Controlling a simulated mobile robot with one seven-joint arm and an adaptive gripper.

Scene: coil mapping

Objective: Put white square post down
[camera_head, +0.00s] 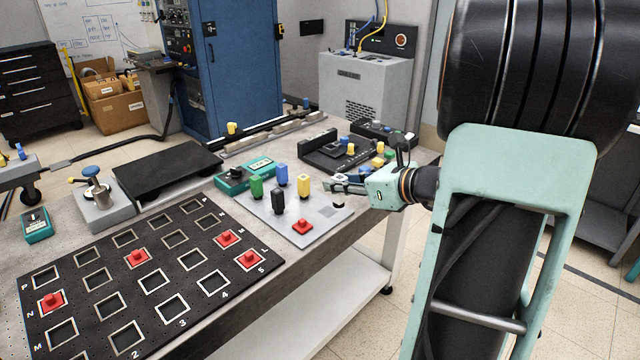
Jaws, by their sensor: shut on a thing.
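My gripper (338,187) reaches in from the right over the right end of a light grey plate (325,215) on the bench. It is shut on a small white square post (338,199), which shows just below the fingers near the plate's right edge. A dark patch lies under the post, and I cannot tell whether the post touches the plate. The fingers hide part of the post.
Green (256,188), blue (282,175), yellow (303,186) and dark grey (278,202) posts stand on the plate, with a red square piece (302,227). A black grid board (105,290) holds several red pieces. A black tray device (335,155) stands behind.

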